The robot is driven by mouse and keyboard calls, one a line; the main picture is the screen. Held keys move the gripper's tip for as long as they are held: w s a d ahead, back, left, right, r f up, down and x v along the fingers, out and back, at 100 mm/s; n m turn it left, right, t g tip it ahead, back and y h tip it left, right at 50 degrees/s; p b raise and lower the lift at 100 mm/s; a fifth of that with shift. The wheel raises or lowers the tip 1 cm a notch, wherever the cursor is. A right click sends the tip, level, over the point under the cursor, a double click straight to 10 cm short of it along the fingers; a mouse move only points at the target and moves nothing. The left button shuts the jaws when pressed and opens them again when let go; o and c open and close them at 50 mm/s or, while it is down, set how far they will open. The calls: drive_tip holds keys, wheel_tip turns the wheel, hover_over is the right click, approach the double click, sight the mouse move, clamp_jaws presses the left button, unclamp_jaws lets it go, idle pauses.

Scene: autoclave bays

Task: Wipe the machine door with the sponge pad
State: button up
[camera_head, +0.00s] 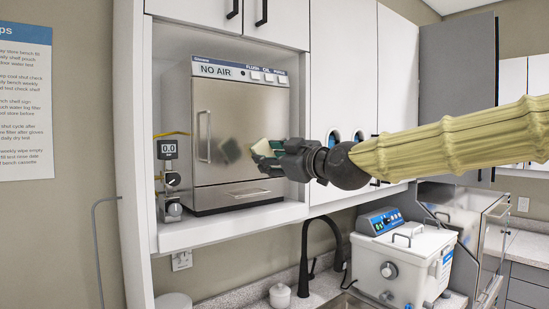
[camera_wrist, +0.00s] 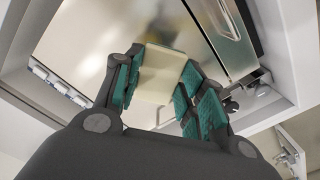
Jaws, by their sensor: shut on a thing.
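The machine is a steel box labelled "NO AIR" in a white wall bay. Its brushed steel door (camera_head: 230,130) is closed, with a vertical handle (camera_head: 204,136) at its left; the door also fills the top of the wrist view (camera_wrist: 130,30). My gripper (camera_head: 262,156) is at the door's right side, its teal fingers closed around a pale cream sponge pad (camera_wrist: 158,75). In the wrist view the pad sticks out past the fingertips toward the door. I cannot tell whether it touches the steel. Dull smudges (camera_head: 231,150) show on the door near the pad.
A gauge and valve assembly (camera_head: 171,180) stands left of the machine on the bay shelf (camera_head: 225,226). A black faucet (camera_head: 307,255) and a white bath unit (camera_head: 403,258) are below on the counter. White cabinet doors (camera_head: 345,60) flank the bay at right.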

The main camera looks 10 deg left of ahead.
sight(247, 154)
drive_tip(key=p+x, duration=0.1)
drive_tip(key=x, duration=0.4)
drive_tip(key=shift+w+a+p, duration=0.1)
drive_tip(key=shift+a+p, duration=0.05)
drive_tip(key=shift+p, duration=0.15)
drive_tip(key=shift+x, duration=0.95)
idle(1.1)
drive_tip(key=w+d, duration=0.2)
drive_tip(key=w, duration=0.1)
drive_tip(key=shift+w+d, duration=0.1)
drive_tip(key=shift+d, duration=0.2)
drive_tip(key=shift+b, duration=0.3)
drive_tip(key=shift+a, duration=0.1)
